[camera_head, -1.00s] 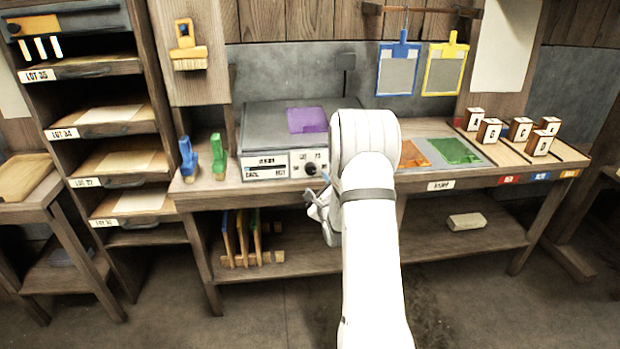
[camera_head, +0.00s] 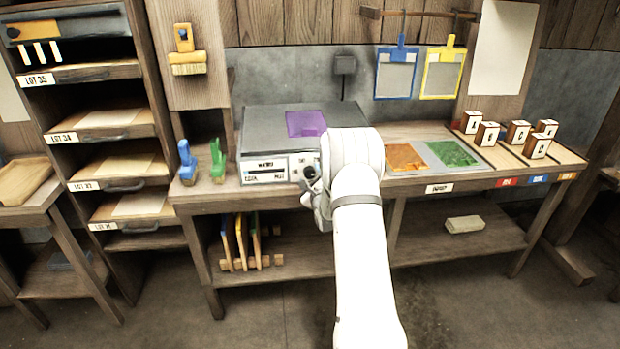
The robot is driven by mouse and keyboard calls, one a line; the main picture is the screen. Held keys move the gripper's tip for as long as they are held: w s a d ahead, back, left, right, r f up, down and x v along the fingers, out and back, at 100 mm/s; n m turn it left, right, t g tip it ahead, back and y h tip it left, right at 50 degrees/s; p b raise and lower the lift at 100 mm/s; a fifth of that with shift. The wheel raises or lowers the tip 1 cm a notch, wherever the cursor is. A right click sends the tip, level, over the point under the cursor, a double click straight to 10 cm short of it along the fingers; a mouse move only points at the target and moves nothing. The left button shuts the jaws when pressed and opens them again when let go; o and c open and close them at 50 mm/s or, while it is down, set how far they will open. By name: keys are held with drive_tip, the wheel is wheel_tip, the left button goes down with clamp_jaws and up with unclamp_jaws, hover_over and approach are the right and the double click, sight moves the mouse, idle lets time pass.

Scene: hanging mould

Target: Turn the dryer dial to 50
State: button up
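The dryer (camera_head: 262,122) is a grey box with a flat top on the workbench, with a purple sheet (camera_head: 306,123) lying on it. Its pale front panel carries small labels and a dark round dial (camera_head: 309,172) near its right part. The scale marks around the dial are too small to read. My gripper (camera_head: 311,190) is right at the dial, in front of the panel and partly hidden by my white arm. I cannot tell whether its fingers touch the dial or are open or shut.
Blue (camera_head: 187,162) and green (camera_head: 217,160) handled tools stand left of the dryer. Orange (camera_head: 405,157) and green (camera_head: 452,153) sheets lie to its right, then several lettered blocks (camera_head: 487,134). Framed boards stand on the lower shelf (camera_head: 300,262). Blue and yellow clipboards (camera_head: 396,74) hang behind.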

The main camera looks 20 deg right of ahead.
drive_tip(key=shift+a, duration=0.1)
drive_tip(key=c, duration=1)
drive_tip(key=shift+o, duration=0.3)
